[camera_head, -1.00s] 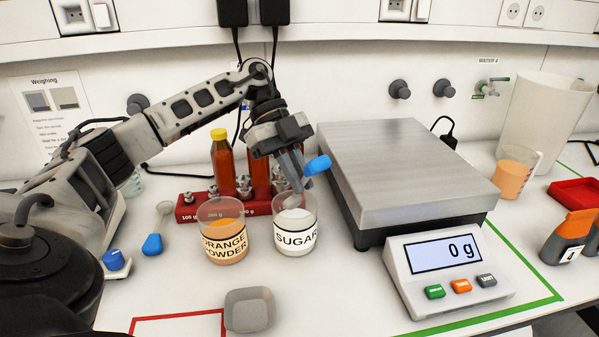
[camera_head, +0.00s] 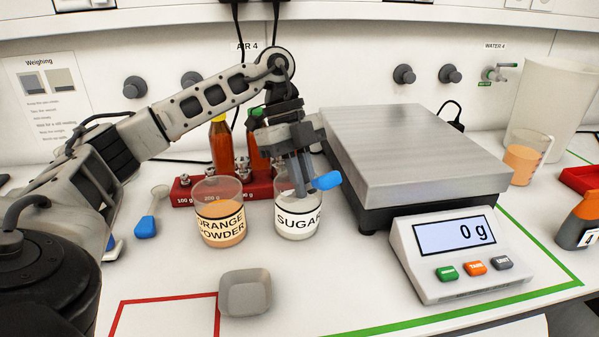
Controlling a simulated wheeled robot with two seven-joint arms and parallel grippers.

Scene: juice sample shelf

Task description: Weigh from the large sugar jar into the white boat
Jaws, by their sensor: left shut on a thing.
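The sugar jar (camera_head: 298,222), a clear beaker labelled SUGAR with white contents, stands left of the scale. My left gripper (camera_head: 299,183) is over its mouth, pointing down, shut on a scoop with a blue handle (camera_head: 327,181). The scoop's lower end is inside the jar, mostly hidden by the fingers and glass. A shallow square dish (camera_head: 245,312), pale grey in this light, looks like the boat and sits at the front beside the red outline. The scale (camera_head: 410,150) has a bare metal plate; its display (camera_head: 455,236) reads 0 g. My right gripper is out of view.
The orange powder beaker (camera_head: 221,228) stands just left of the sugar jar. Behind are a red weight block (camera_head: 258,188) and orange bottles (camera_head: 221,146). Another blue-handled scoop (camera_head: 146,226) lies at left. A beaker of orange liquid (camera_head: 521,164) stands at right.

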